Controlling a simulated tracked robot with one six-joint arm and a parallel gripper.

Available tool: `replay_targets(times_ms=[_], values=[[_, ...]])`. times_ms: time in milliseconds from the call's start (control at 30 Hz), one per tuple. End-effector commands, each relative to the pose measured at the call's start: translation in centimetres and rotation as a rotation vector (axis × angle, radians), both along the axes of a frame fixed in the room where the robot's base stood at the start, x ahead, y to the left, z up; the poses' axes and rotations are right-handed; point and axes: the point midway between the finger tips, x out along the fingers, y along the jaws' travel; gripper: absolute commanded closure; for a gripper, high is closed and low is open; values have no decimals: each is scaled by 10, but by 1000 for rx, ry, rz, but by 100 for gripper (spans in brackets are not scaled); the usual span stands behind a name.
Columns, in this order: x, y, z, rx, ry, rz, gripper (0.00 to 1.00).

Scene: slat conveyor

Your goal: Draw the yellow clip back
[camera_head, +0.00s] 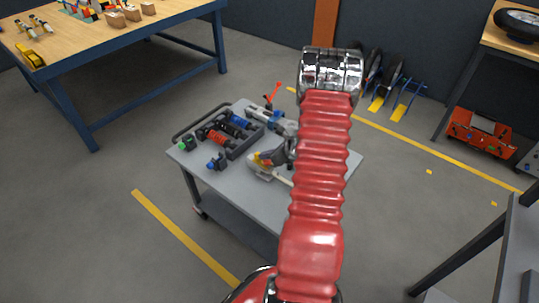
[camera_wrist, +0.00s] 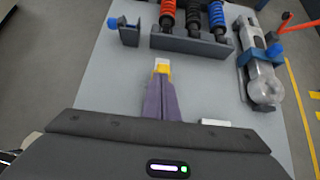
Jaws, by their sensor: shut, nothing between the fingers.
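A small yellow piece with a pale top, which I take for the yellow clip (camera_wrist: 163,68), shows right at the tips of my gripper (camera_wrist: 161,82) in the wrist view. My gripper's purple-grey fingers are together, with nothing between them. Whether they touch the yellow piece cannot be told. In the head view a yellow spot (camera_head: 256,158) shows beside my gripper (camera_head: 268,158) over the grey cart, and my red arm hides part of this area. A white piece (camera_wrist: 215,123) sticks out beside the gripper body in the wrist view.
The grey cart top (camera_head: 222,184) has bare room at its front. A dark rack (camera_wrist: 192,43) with red, black and blue springs stands beyond the fingers.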

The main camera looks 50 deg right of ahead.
Motion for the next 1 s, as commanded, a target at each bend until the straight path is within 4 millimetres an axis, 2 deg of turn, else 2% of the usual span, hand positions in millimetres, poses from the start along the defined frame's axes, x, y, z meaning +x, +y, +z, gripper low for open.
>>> replay_targets(times_ms=[367, 700, 1000], values=[[2, 0, -1, 0, 0, 0, 100], [38, 4, -1, 0, 0, 1, 100], [41, 4, -1, 1, 0, -1, 100]])
